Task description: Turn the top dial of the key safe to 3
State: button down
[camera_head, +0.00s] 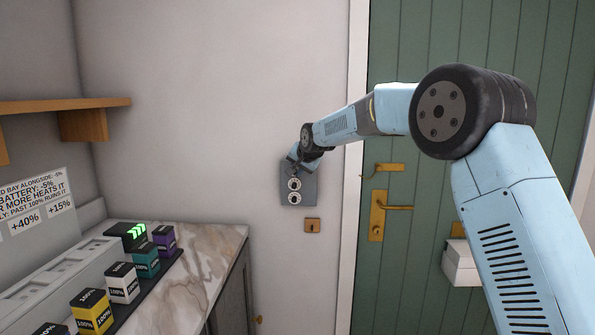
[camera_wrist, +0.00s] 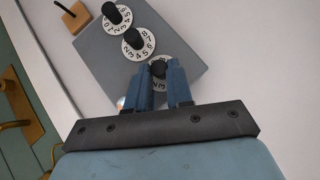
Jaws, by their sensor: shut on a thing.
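The key safe (camera_head: 310,187) is a grey plate on the white wall, left of the green door. It carries a column of white numbered dials with black knobs. My gripper (camera_head: 294,167) is at its upper end, over the top dial. In the wrist view, where the safe shows turned over, my gripper (camera_wrist: 158,72) is shut on the knob of the top dial (camera_wrist: 158,64). The fingers cover much of that dial's ring, and its set number cannot be read. The middle dial (camera_wrist: 135,43) and the bottom dial (camera_wrist: 117,17) are clear of the fingers.
The green door (camera_head: 410,140) has brass handles (camera_head: 378,215). At lower left, a marble-topped cabinet (camera_head: 208,255) holds several coloured battery blocks (camera_head: 123,282). A wooden shelf (camera_head: 65,105) is above.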

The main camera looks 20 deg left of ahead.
jog(key=shift+s+a+f+n+t+h, duration=0.1)
jog(key=shift+a+n+t+h, duration=0.1)
jog(key=shift+n+h, duration=0.6)
jog(key=shift+s+a+f+n+t+h, duration=0.15)
jog(key=shift+n+h, duration=0.1)
jog(key=shift+h, duration=0.95)
jog(key=shift+w+a+f+n+t+h, duration=0.1)
jog(key=shift+a+n+t+h, duration=0.1)
jog(key=shift+n+h, duration=0.6)
jog(key=shift+h, duration=0.3)
jog(key=c, duration=1.3)
grip_release()
jog(key=shift+c, duration=0.2)
jog(key=o, duration=0.3)
jog(key=shift+r, duration=0.2)
